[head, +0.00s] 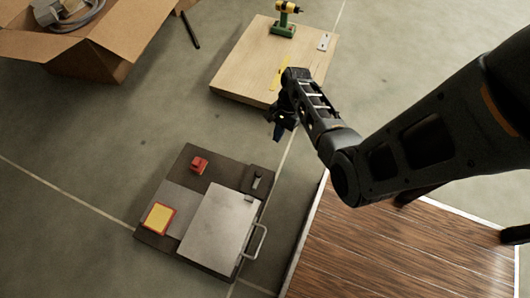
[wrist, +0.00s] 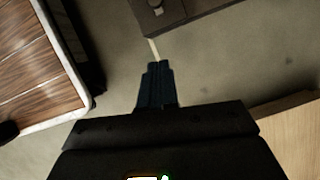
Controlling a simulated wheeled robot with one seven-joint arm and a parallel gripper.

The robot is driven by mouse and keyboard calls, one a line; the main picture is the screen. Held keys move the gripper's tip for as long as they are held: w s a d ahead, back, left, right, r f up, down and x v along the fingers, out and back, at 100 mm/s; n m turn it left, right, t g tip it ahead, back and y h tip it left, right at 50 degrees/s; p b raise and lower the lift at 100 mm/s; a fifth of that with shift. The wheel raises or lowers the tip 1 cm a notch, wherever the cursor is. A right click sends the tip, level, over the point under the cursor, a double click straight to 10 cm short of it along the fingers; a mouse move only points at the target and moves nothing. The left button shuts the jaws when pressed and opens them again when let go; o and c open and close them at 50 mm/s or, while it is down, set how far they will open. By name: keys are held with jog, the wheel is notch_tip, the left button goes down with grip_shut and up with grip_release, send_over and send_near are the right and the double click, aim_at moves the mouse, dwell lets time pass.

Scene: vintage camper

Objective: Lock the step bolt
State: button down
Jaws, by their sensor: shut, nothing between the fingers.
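A dark low unit (head: 170,247) lies on the floor, with a grey metal plate (head: 216,228) that has a looped handle (head: 257,241) at its right edge. A small dark latch-like fitting (head: 257,181) with a light strip sits at the unit's upper right corner; it may be the step bolt, but I cannot tell its state. The unit's edge also shows at the top of the wrist view (wrist: 205,14). My gripper (head: 278,133) is shut and empty, above the floor between the unit and a wooden board. Its fingers point toward the unit in the wrist view (wrist: 157,66).
The wooden board (head: 245,66) carries a drill (head: 286,18), a yellow piece and a small pale plate (head: 323,42). The unit also has a red block (head: 199,164) and yellow pad (head: 158,218). A brown platform (head: 390,250) is at right, an open carton (head: 120,35) upper left.

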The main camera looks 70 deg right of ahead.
jog(key=shift+w+d, duration=0.1)
dwell(0.3)
jog(key=b, duration=0.6)
send_near(257, 179)
jog(key=shift+s+d+f, duration=0.1)
jog(key=shift+d+f, duration=0.25)
jog(key=shift+f, duration=0.5)
jog(key=shift+s+d+f, duration=0.1)
jog(key=shift+d+f, duration=0.2)
jog(key=shift+f, duration=0.5)
jog(key=shift+a, duration=0.1)
